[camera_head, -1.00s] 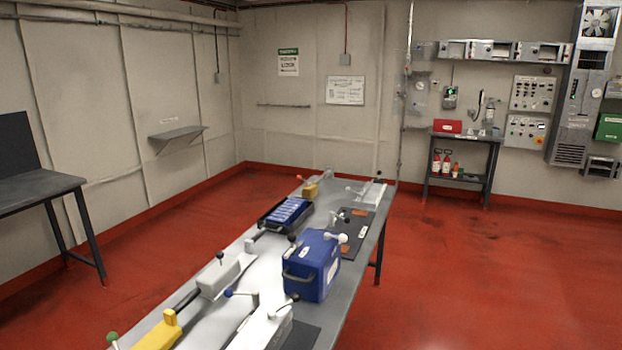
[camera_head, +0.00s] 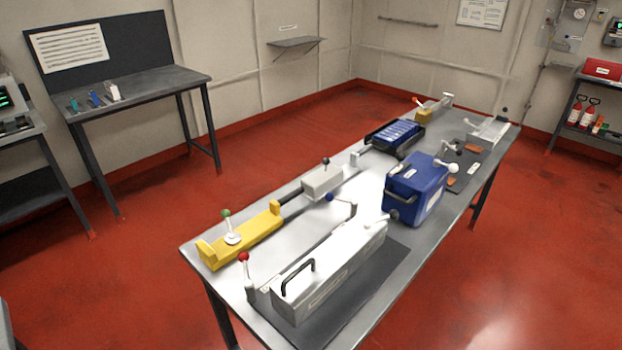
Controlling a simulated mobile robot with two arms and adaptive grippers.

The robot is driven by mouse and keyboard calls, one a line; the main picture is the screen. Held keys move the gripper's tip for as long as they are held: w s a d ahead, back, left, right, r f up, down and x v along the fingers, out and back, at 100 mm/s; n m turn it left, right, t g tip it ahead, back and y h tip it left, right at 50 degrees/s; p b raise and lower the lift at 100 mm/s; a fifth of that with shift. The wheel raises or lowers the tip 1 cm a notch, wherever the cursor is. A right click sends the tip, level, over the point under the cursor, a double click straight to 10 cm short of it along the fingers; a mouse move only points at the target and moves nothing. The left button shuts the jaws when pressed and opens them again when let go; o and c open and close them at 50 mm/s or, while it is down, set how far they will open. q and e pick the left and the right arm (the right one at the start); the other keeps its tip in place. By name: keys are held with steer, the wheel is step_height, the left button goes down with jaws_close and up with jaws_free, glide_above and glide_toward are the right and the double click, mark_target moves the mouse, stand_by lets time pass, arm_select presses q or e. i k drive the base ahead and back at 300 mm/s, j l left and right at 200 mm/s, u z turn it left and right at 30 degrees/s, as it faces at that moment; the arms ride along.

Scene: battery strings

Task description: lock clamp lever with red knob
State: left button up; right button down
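A clamp lever with a red knob (camera_head: 244,257) stands near the front left corner of the long metal table (camera_head: 212,262). Its pale shaft is roughly upright above a grey clamp base (camera_head: 252,291), beside the left end of a long white case (camera_head: 335,270) with a black handle. Another small lever with a reddish knob (camera_head: 414,99) is at the far end, by a yellow block. Whether either clamp is locked cannot be told. Neither of my grippers is in view.
A yellow holder with a green-knobbed lever (camera_head: 225,213), a blue-knobbed lever (camera_head: 329,197) and a blue box (camera_head: 415,190) share the table. A dark tray of blue cells (camera_head: 396,137) sits farther back. A workbench (camera_head: 140,92) stands left. Red floor between is clear.

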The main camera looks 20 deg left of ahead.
mark_target(243, 257)
steer(key=u, duration=1.1)
